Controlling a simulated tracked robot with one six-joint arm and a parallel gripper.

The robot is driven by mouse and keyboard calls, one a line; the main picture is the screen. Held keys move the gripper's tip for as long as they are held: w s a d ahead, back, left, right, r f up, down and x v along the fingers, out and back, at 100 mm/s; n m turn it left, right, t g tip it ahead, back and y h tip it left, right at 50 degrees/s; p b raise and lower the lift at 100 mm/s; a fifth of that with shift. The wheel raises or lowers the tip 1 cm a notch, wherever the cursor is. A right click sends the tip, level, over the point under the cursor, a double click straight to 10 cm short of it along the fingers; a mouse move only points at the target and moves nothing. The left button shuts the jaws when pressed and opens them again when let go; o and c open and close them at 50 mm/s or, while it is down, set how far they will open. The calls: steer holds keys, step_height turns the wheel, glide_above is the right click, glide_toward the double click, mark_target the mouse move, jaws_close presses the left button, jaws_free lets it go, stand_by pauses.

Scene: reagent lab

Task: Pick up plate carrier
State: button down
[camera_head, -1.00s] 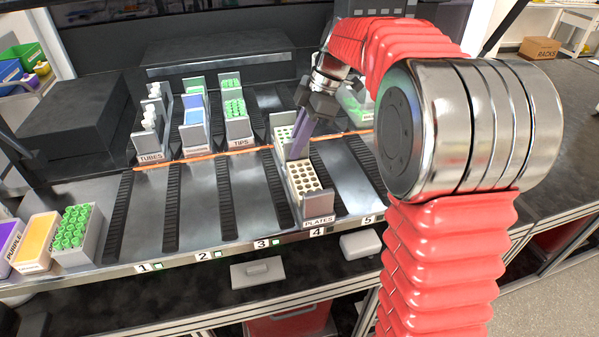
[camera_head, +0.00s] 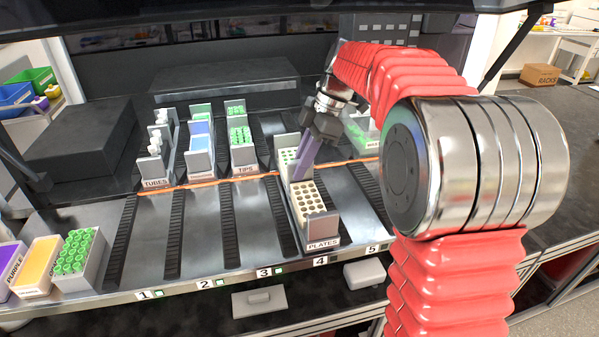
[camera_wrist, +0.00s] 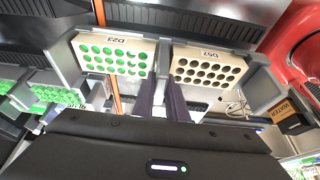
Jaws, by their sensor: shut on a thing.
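The plate carrier (camera_head: 323,227) is a grey holder labelled PLATES, above the lane marked 4. It holds a cream plate with dark holes (camera_head: 309,195) in front and a plate with green wells (camera_head: 288,155) behind. In the wrist view, the carrier wall (camera_wrist: 265,90) stands beside the cream plate marked D57 (camera_wrist: 208,68) and the green plate marked D23 (camera_wrist: 113,55). My gripper (camera_head: 300,178) is shut on the carrier's middle, between the two plates. Whether the carrier's underside touches the deck cannot be told.
Carriers labelled TUBES (camera_head: 155,168) and TIPS (camera_head: 243,155) stand at the back left. Another carrier with green contents (camera_head: 362,135) stands behind my gripper. Front lanes 1 to 3 are clear. Purple, orange and green-topped containers (camera_head: 75,255) stand at the front left.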

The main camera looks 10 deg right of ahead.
mark_target(323, 217)
steer(key=shift+r, duration=0.85)
steer(key=shift+s, duration=0.3)
steer(key=s, duration=1.6)
steer(key=shift+s, duration=0.75)
steer(key=shift+s, duration=0.1)
